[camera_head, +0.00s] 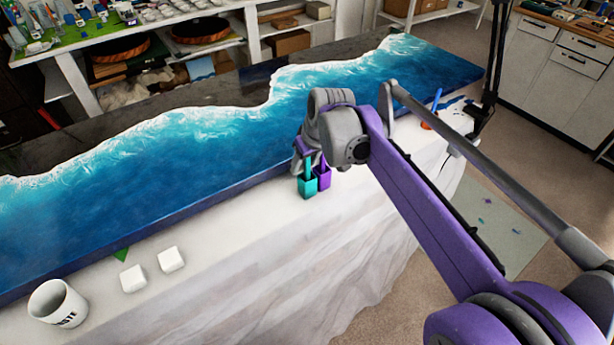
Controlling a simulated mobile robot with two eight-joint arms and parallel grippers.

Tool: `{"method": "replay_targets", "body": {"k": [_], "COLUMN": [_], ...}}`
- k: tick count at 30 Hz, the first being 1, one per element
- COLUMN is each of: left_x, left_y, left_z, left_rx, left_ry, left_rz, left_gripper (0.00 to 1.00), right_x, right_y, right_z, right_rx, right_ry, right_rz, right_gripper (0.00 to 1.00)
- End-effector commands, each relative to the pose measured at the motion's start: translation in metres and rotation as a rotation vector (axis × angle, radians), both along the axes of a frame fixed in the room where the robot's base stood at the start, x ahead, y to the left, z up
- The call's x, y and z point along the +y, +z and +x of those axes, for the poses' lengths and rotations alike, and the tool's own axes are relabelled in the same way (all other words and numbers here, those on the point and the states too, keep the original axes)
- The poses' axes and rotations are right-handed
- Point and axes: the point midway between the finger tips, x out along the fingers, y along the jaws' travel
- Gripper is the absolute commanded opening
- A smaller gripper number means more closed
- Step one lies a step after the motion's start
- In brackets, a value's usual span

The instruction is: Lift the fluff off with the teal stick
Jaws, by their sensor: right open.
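A teal holder (308,188) stands on the white-covered table edge beside the blue resin slab (200,155). A thin teal stick (308,165) rises from it, partly hidden by my right gripper. My right gripper (304,168) is open and points down right at the teal stick. I cannot tell whether its fingers touch the stick. I cannot make out any fluff on the slab's blue and white wave surface. My left gripper is not in view.
A purple holder (323,178) stands close beside the teal one. An orange cup (426,125) with a blue stick (437,98) is at the far right. Shelves stand behind.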

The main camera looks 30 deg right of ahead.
Motion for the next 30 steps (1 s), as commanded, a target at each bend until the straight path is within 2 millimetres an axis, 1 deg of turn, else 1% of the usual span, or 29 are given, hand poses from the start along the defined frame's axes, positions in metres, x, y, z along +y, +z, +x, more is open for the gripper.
{"method": "replay_targets", "body": {"k": [6,8,12,15,27,30], "left_x": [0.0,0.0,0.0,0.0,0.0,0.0], "left_y": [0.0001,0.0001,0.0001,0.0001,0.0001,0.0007], "left_z": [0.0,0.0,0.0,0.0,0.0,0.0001], "left_rx": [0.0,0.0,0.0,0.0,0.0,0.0], "left_ry": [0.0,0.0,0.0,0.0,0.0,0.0], "left_rz": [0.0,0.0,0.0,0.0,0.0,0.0], "left_gripper": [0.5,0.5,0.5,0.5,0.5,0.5], "right_x": [-0.0001,-0.0001,-0.0001,-0.0001,-0.0001,-0.0002], "right_y": [-0.0007,-0.0006,-0.0006,-0.0006,-0.0002,0.0042], "right_z": [0.0003,0.0003,0.0002,0.0002,0.0002,0.0003], "right_rx": [0.0,0.0,0.0,0.0,0.0,0.0], "right_ry": [0.0,0.0,0.0,0.0,0.0,0.0], "right_rz": [0.0,0.0,0.0,0.0,0.0,0.0], "right_gripper": [0.51,0.4,0.15,0.0,0.0,0.0]}}
